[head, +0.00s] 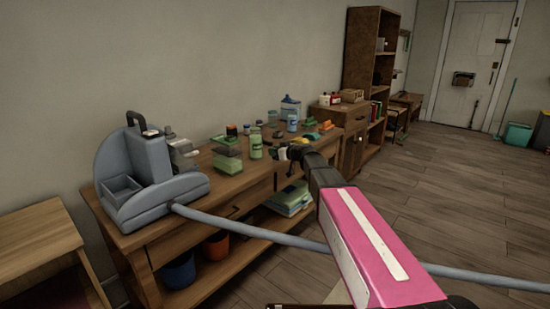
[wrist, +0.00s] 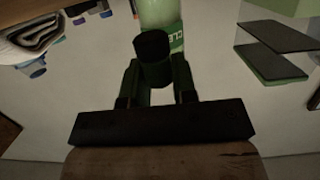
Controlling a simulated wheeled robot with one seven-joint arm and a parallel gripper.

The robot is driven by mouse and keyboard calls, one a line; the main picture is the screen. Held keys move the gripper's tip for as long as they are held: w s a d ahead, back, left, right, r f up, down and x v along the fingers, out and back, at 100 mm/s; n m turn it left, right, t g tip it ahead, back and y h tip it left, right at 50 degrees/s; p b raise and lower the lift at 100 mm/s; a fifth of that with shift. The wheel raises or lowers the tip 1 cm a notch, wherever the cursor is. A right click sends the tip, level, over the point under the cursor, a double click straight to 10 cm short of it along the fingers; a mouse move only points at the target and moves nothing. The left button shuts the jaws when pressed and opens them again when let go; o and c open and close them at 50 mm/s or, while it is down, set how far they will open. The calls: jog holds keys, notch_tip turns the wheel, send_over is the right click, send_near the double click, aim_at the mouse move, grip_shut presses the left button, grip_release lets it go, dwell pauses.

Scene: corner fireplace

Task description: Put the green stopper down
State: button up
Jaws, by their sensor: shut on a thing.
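The green stopper (wrist: 152,47) looks like a short, very dark green cylinder in the wrist view. My gripper (wrist: 156,70) is shut on it, with one finger on each side. In the head view my gripper (head: 290,153) is at the front edge of the wooden workbench (head: 150,236), right of the green bottles. The stopper is too small and dark to make out there. In the wrist view a pale green bottle (wrist: 160,14) with a green label stands behind the stopper. I cannot tell whether they touch.
A blue-grey machine (head: 152,170) fills the bench's left end, and its hose (head: 240,229) runs right behind my arm. Green boxes (head: 228,160), a green bottle (head: 256,145) and a blue container (head: 290,107) crowd the bench. A bookcase (head: 372,50) stands beyond.

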jog(key=shift+f, duration=1.3)
jog(key=o, duration=0.9)
jog(key=shift+f, duration=0.1)
